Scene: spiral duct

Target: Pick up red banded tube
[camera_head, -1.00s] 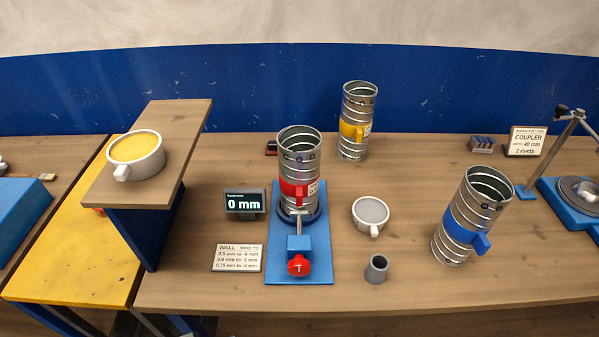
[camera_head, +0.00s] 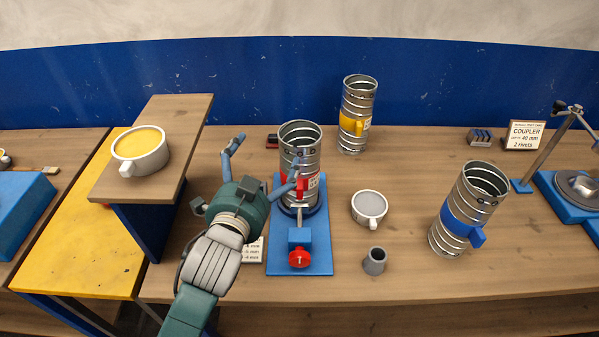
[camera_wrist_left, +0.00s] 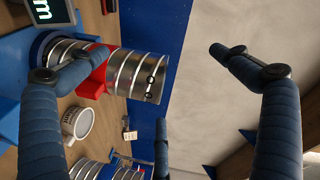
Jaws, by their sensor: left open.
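The red banded tube (camera_head: 300,146), a silver spiral duct with a red band and red side tab, stands upright on a blue stand (camera_head: 320,258) with a red knob. My left gripper (camera_head: 267,152) is open and empty, just left of the tube. One finger overlaps the red band in the head view; I cannot tell whether it touches. In the left wrist view the tube (camera_wrist_left: 134,75) appears sideways, partly behind a finger of my open left gripper (camera_wrist_left: 155,52). My right gripper is not in view.
A grey-filled cup (camera_head: 369,206) and small grey cylinder (camera_head: 375,261) sit right of the stand. A raised wooden shelf (camera_head: 185,125) with a yellow-filled cup (camera_head: 140,150) is at left.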

